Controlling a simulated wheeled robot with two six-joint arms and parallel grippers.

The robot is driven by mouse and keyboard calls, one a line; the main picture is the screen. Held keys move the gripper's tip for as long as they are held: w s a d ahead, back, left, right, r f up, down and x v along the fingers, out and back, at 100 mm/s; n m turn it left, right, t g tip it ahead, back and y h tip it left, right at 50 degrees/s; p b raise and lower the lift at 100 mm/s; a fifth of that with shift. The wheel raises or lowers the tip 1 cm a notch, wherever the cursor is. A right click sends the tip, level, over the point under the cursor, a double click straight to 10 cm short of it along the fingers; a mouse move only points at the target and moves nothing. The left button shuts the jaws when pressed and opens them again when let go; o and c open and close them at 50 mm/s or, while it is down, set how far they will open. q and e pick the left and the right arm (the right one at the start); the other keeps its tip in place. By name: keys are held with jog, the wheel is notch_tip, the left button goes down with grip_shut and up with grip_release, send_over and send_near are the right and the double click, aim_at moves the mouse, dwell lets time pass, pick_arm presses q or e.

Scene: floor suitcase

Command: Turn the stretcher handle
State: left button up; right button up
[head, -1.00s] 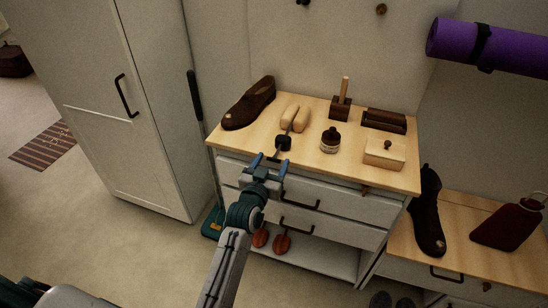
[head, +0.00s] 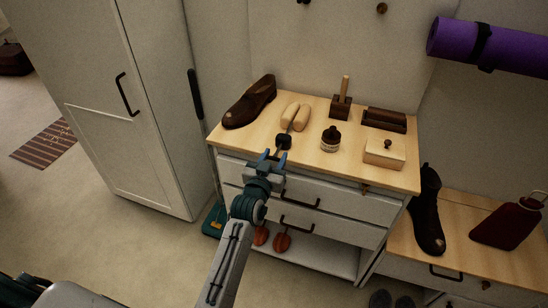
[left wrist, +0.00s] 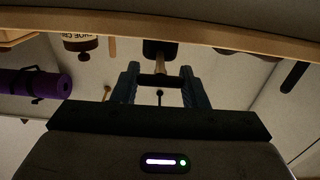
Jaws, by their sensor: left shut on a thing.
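The shoe stretcher (head: 294,117) lies on the wooden top of the drawer chest, with two pale wooden halves and a shaft leading to a dark handle (head: 284,141) at the front. My left gripper (head: 273,157) is at the handle, its blue fingers pointing toward it from the front edge. In the left wrist view, the two fingers (left wrist: 160,82) are on either side of the handle's near end, and the dark block of the handle (left wrist: 153,48) shows beyond them. The gripper is shut on the handle; the exact contact is partly hidden. My right gripper is not in view.
A lower bench at right holds a dark boot (head: 428,210) and a red bottle (head: 507,226).

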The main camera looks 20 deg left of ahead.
pick_arm(q)
jog(key=n+p, duration=0.4)
jog(key=shift+r+n, duration=0.2)
jog(key=shift+n, duration=0.2)
jog(key=n+p, duration=0.1)
jog(key=n, duration=0.1)
jog(key=shift+a+n, duration=0.1)
jog(key=shift+n, duration=0.3)
jog(key=n+p, duration=0.1)
jog(key=n, duration=0.1)
jog(key=shift+f+n, duration=0.15)
jog(key=shift+n, duration=0.25)
jog(key=n+p, duration=0.1)
jog(key=n, duration=0.2)
jog(key=shift+f, duration=0.1)
jog(key=shift+f+n, duration=0.1)
jog(key=shift+n, duration=2.1)
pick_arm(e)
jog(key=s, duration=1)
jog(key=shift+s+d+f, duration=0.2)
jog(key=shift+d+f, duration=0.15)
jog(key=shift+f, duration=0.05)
pick_arm(q)
jog(key=o, duration=1)
